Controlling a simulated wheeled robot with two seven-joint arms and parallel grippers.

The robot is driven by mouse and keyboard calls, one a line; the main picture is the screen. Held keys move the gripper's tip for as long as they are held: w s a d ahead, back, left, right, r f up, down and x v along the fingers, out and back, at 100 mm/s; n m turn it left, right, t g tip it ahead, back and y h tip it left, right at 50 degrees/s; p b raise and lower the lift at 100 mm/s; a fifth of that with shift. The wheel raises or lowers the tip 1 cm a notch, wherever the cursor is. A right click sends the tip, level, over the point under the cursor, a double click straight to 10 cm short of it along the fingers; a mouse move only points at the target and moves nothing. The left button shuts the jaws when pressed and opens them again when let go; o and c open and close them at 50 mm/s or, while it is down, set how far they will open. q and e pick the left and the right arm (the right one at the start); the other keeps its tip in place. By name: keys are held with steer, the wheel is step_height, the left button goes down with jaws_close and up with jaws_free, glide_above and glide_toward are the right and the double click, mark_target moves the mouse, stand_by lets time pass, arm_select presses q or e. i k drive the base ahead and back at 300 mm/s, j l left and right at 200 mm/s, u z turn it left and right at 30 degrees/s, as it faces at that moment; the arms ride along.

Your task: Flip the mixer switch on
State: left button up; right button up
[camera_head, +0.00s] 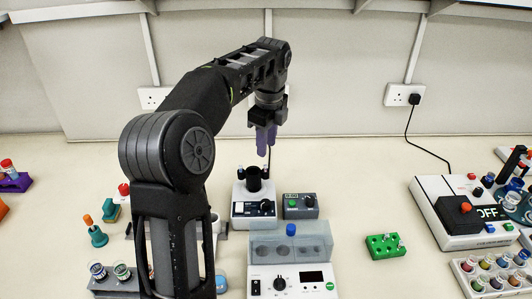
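A small white mixer (240,221) with a black cup-shaped head (254,180) stands mid-bench. Its front panel has a dark knob (266,207) and a small light-coloured control (239,208) that may be its switch; the setting is too small to read. My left gripper (265,150) hangs above and just behind the mixer head, pointing down and apart from it. Its purple fingers look closed together, with nothing between them. My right gripper is out of view.
A grey box (301,206) with a green button stands right of the mixer. A white device (290,281) with a grey top is in front.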

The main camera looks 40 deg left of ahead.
mark_target(239, 207)
steer(key=k+l, duration=1.15)
steer(key=l, duration=0.3)
